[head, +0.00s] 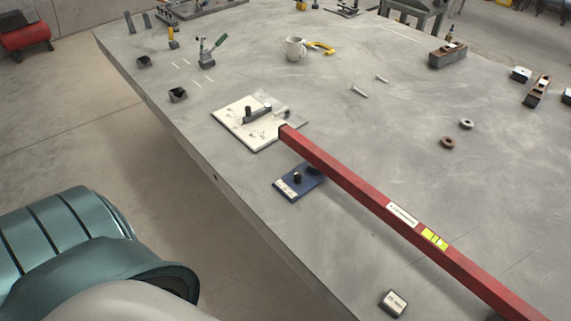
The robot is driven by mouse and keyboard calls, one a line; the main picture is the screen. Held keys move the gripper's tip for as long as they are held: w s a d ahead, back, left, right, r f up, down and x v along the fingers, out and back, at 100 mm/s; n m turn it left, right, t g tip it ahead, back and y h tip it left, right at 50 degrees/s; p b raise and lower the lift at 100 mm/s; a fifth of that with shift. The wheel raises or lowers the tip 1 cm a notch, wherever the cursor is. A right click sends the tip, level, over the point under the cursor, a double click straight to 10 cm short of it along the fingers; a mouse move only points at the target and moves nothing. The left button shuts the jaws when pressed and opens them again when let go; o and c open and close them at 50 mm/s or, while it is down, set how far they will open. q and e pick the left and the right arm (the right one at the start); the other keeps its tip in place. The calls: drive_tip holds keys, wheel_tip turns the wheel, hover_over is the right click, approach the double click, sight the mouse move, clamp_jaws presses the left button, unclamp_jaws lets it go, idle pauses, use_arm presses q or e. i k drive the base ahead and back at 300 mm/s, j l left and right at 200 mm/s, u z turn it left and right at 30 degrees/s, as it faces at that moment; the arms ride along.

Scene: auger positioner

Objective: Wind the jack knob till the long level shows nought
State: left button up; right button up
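The long red level (345,173) runs diagonally from the table's middle to the lower right, where the frame cuts it off. Its yellow-green vial (435,239) is in view, but the bubble is too small to read. A blue plate (290,188) with a small upright dark knob (297,177) sits beside the level near its far end. A dark part of it lies partly hidden by the level. I cannot tell whether the level touches it. A teal and white part of my arm shows at the lower left. Neither gripper is in view.
A cream board (229,123) with a dark fixture (257,114) lies just beyond the level's far end. A white mug (295,49), bolts (360,91), rings (447,143) and wooden-topped blocks (447,55) stand farther off. A small block (393,304) lies near the front edge.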

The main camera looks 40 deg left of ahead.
sight(298, 175)
drive_tip(key=i+u, duration=0.1)
drive_tip(key=u, duration=0.65)
drive_tip(key=i+u, duration=0.15)
drive_tip(key=u, duration=0.2)
